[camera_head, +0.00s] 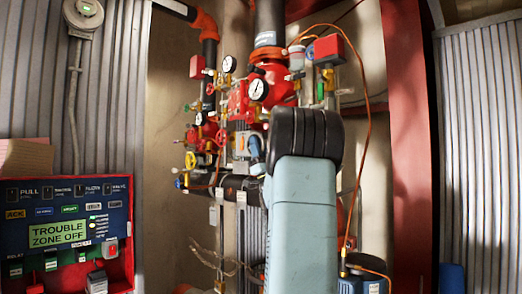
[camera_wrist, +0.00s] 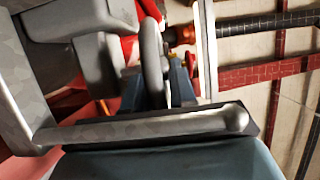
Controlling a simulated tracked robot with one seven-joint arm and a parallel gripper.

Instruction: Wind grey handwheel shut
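In the wrist view a smooth grey curved rim (camera_wrist: 152,55), which looks like part of the grey handwheel, stands nearly edge-on. Dark blue finger-like parts of my gripper (camera_wrist: 157,90) show on both sides of it. I cannot tell whether they touch or grip the rim. A mottled grey bar crosses close in front and hides their lower ends. In the head view my pale blue arm reaches up to the pipework and hides the grey handwheel and most of my gripper.
An orange cable (camera_head: 368,110) loops down on the right. A red alarm panel (camera_head: 67,232) stands at lower left, reading "TROUBLE ZONE OFF".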

